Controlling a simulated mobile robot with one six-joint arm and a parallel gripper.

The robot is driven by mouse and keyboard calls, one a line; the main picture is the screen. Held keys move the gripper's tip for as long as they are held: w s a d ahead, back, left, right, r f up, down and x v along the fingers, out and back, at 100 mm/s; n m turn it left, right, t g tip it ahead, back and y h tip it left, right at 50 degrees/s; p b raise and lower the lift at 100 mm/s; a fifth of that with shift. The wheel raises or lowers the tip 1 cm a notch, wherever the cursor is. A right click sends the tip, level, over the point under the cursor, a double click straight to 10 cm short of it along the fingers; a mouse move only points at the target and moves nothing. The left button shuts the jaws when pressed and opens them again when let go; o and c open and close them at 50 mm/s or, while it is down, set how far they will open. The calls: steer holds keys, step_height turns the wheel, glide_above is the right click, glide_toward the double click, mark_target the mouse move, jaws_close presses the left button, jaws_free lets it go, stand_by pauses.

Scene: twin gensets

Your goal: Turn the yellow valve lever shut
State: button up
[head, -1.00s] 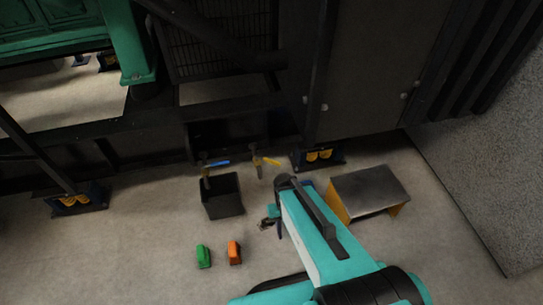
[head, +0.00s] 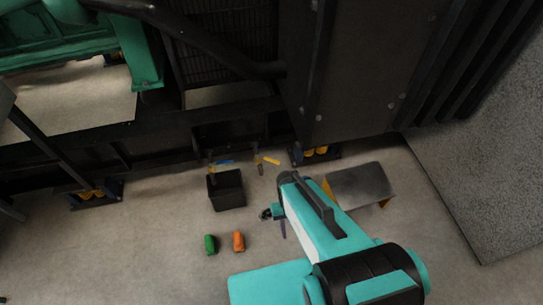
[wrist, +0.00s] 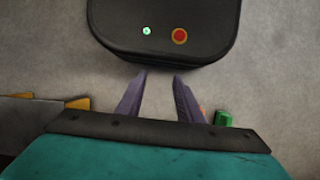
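The yellow valve lever (head: 268,160) is small in the head view, low against the dark genset frame, slanting down to the right. A blue lever (head: 222,162) sits to its left. My gripper (wrist: 160,76) is open in the wrist view, its two purple fingers apart with nothing between them. In the head view my gripper (head: 283,228) is partly hidden by my arm, below the yellow lever in the picture and apart from it. The yellow lever does not show in the wrist view.
A green object (head: 210,244) and an orange object (head: 238,241) lie on the floor. A grey-topped bench (head: 362,185) with yellow sides stands right of my arm. Bare floor lies to the left.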

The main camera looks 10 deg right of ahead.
steer(key=s+r+g+p, duration=0.1)
steer(key=s+r+p, duration=0.4)
steer(key=r+p, duration=0.3)
steer(key=shift+r+p, duration=0.35)
steer(key=shift+p, duration=0.55)
